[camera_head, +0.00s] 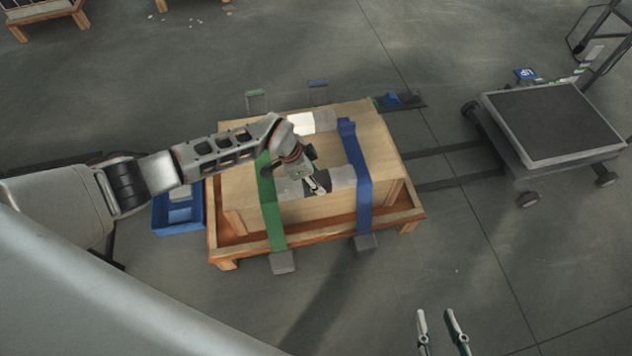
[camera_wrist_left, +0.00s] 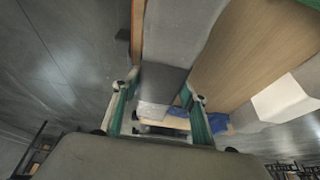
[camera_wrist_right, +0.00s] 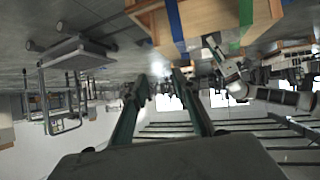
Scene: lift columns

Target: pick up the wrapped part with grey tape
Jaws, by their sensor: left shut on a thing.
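The wrapped part with grey tape (camera_head: 342,178) is a pale grey bundle with a darker grey band around its middle. It lies at the near side of the wooden crate's top, between the green and blue straps. My left gripper (camera_head: 318,187) reaches down onto it from the left and is shut on it at the dark band. In the left wrist view, the grey tape (camera_wrist_left: 162,82) shows between the two green fingers (camera_wrist_left: 158,112). My right gripper (camera_head: 442,330) is open and empty, away from the crate; its spread fingers also show in the right wrist view (camera_wrist_right: 163,100).
The wooden crate (camera_head: 385,150) sits on an orange-brown pallet (camera_head: 410,212). A green strap (camera_head: 272,215) and a blue strap (camera_head: 362,200) cross it. Another whitish wrapped piece (camera_head: 312,122) lies at the far side. A blue bin (camera_head: 165,218) stands left, a dark-topped cart (camera_head: 555,120) right.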

